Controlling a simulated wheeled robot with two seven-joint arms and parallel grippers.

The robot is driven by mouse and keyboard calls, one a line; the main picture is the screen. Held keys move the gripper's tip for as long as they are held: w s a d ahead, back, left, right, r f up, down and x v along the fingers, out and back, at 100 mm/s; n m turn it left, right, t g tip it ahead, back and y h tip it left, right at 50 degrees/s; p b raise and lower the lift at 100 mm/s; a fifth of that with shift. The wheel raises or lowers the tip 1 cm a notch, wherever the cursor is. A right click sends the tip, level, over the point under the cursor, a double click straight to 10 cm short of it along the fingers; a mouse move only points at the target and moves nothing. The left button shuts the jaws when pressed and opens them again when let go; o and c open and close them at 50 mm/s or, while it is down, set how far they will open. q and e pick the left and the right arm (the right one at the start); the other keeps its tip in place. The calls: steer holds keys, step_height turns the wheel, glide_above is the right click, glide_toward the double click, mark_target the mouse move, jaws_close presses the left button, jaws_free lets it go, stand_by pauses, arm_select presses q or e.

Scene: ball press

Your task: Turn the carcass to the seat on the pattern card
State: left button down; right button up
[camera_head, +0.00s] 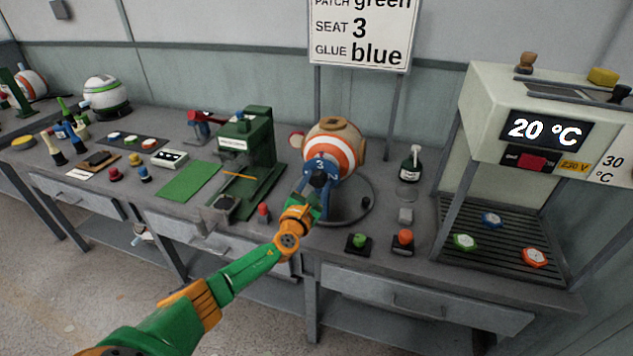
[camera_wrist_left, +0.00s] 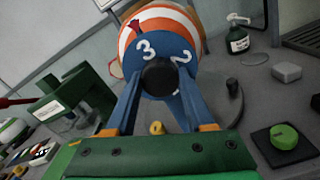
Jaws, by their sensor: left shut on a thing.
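The carcass (camera_head: 345,150) is an orange-and-white striped ball with tan caps on a round stand. On its near side is a blue dial (camera_wrist_left: 178,48) with white numbers; 3 and 2 show in the left wrist view. A red pointer (camera_wrist_left: 134,27) lies at the upper left, close to the 3. My left gripper (camera_head: 317,188) is shut on the black knob (camera_wrist_left: 160,77) at the dial's middle. The fingers hide the dial's lower part. The pattern card (camera_head: 360,32) reads patch green, seat 3, glue blue. My right gripper is not in view.
A green press (camera_head: 246,150) stands left of the carcass. Green (camera_head: 359,241) and orange (camera_head: 403,240) buttons sit near the front edge. A heater reading 20 °C (camera_head: 535,128) stands at right over coloured patches.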

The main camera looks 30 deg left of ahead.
arm_select(q)
steer(key=shift+f+m, duration=0.1)
steer(key=shift+m, duration=0.3)
steer(key=shift+c, duration=1.3)
jaws_free()
steer(key=p+v, duration=0.2)
steer(key=v, duration=0.5)
